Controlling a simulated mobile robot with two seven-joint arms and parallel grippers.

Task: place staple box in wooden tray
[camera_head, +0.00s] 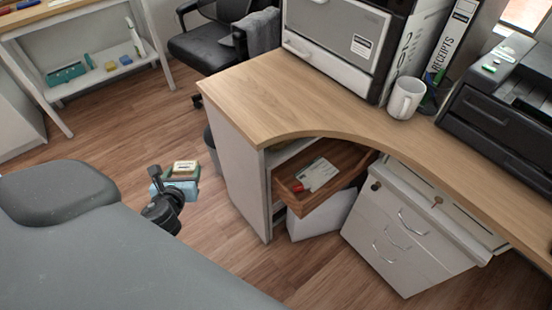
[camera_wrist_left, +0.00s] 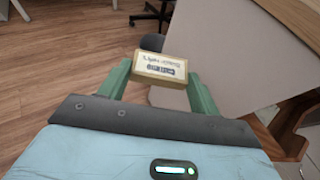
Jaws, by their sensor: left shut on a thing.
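The staple box (camera_head: 185,166) is a small cream and tan box, seen beyond the desk's left end in the head view. My left gripper (camera_head: 181,179) is shut on it and holds it up over the floor area. In the left wrist view the printed box (camera_wrist_left: 160,67) sits between the two green fingers (camera_wrist_left: 160,82). The wooden tray (camera_head: 345,162) is a brown, open tray under the curved desk edge, to the right of the gripper and apart from it. A paper card (camera_head: 317,174) and a small red item (camera_head: 298,187) lie in it. My right gripper is not seen.
The wooden desk (camera_head: 262,98) and its white side panel (camera_head: 238,180) stand between the gripper and the tray. A white drawer cabinet (camera_head: 405,235) is right of the tray. A mug (camera_head: 406,98) and a printer (camera_head: 505,105) stand on the desk.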

